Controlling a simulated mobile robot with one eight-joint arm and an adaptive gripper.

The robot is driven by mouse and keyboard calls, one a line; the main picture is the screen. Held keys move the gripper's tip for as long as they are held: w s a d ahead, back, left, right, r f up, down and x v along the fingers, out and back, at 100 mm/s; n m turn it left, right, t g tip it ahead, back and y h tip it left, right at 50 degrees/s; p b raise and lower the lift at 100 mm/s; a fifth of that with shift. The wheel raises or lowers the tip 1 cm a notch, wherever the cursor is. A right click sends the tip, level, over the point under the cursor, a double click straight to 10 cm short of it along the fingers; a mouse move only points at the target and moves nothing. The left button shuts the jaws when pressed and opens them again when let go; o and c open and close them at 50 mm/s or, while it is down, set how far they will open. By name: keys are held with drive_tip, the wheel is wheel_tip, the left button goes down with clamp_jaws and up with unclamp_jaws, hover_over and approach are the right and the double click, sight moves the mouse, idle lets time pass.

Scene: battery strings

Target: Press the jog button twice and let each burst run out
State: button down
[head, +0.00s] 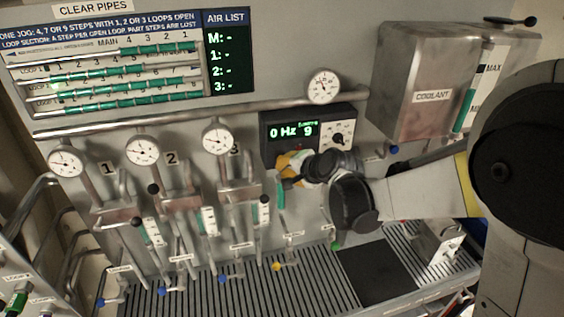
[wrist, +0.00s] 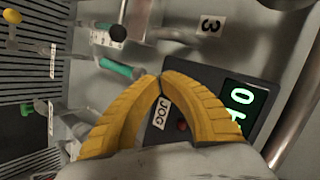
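The control box (head: 268,142) hangs on the wall panel. Its green display (head: 292,131) reads "0 Hz" and 9, with a knob dial (head: 338,132) at its right. In the wrist view the JOG label (wrist: 160,113) is on the box, with a small dark red button (wrist: 183,125) beside it. My gripper (head: 283,172) is at the lower left of the box and hides that part in the head view. In the wrist view its yellow fingers (wrist: 161,80) meet at their tips, with nothing between them, close to the JOG label. I cannot tell whether they touch the box.
Gauges (head: 217,140), pipes and valves with green-filled tubes (head: 208,220) line the wall at the left. A coolant tank (head: 425,80) is at the upper right. The air list screen (head: 228,60) shows dashes. A slatted grate (head: 200,300) lies below.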

drive_tip(key=shift+w+a, duration=0.15)
drive_tip(key=shift+w, duration=0.4)
idle(0.7)
drive_tip(key=shift+s, duration=0.15)
drive_tip(key=shift+s+d+b, duration=0.3)
drive_tip(key=shift+s+b, duration=0.05)
drive_tip(key=shift+s, duration=0.5)
drive_tip(key=s, duration=0.2)
drive_tip(key=s+d, duration=0.1)
drive_tip(key=s, duration=0.1)
drive_tip(key=shift+s+d, duration=0.2)
drive_tip(key=shift+s, duration=0.2)
drive_tip(key=shift+f+b, duration=0.1)
drive_tip(key=shift+b, duration=0.2)
drive_tip(key=s+d+f+n+h+b, duration=0.2)
drive_tip(key=s+d+f+b, duration=0.4)
drive_tip(key=s+f+b, duration=0.2)
drive_tip(key=s+d+f+n+g+h+b, duration=0.1)
drive_tip(key=s+d+f+n+h+b, duration=0.1)
drive_tip(key=s+d+f+b, duration=0.3)
drive_tip(key=s+d+f+n+g+h+b, duration=0.1)
drive_tip(key=s+d+f+n+b, duration=0.3)
drive_tip(key=s+f+b, duration=0.8)
wheel_tip(320, 180, down, 4)
drive_tip(key=d+h+b, duration=0.1)
drive_tip(key=d+b, duration=0.1)
drive_tip(key=b, duration=0.4)
drive_tip(key=shift+d, duration=0.35)
